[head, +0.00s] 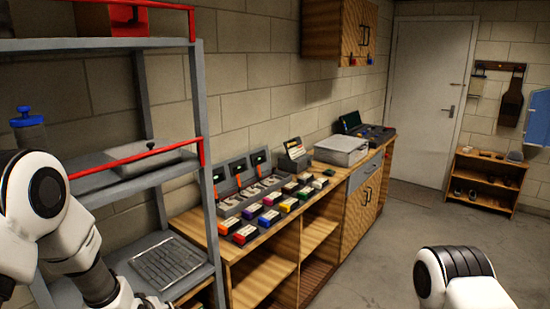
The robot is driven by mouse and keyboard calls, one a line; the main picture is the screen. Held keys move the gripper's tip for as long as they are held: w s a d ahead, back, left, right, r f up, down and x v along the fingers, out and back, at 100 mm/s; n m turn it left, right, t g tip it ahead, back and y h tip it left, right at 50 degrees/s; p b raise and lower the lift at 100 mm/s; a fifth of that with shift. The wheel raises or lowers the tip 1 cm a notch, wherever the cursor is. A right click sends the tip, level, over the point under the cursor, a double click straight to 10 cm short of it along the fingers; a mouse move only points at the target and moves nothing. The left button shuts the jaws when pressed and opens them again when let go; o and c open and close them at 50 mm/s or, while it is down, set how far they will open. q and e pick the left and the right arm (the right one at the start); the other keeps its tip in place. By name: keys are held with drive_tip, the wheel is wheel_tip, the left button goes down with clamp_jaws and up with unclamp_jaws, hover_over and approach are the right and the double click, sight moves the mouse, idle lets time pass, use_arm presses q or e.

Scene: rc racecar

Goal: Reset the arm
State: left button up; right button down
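My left arm comes in at the left edge, white with black joints, in front of the grey metal shelf (177,165). Its gripper is out of the picture below. My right arm shows only as a white and black joint at the bottom right. Its gripper is also out of view. I cannot see whether either gripper holds anything.
A wooden workbench (338,187) along the wall bears several coloured blocks (270,217), chargers (252,185) and a grey box (341,150). A blue-capped bottle (28,125) stands on the shelf. A white door (427,100) and low shoe rack (487,180) are behind. Middle floor is clear.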

use_arm(q)
drive_tip(key=s+d+f+m+g+b, duration=0.25)
drive_tip(key=s+f+m+g, duration=0.2)
drive_tip(key=s+f, duration=1.35)
drive_tip(key=s+f+m+g+b, duration=0.1)
drive_tip(key=s+f+g, duration=0.1)
drive_tip(key=s, duration=0.6)
drive_tip(key=s+f+m+g+b, duration=0.1)
drive_tip(key=s+f+g, duration=0.1)
drive_tip(key=s, duration=0.6)
drive_tip(key=shift+s+d+f+h, duration=0.25)
drive_tip(key=shift+s+f+h, duration=0.05)
drive_tip(key=shift+f, duration=0.6)
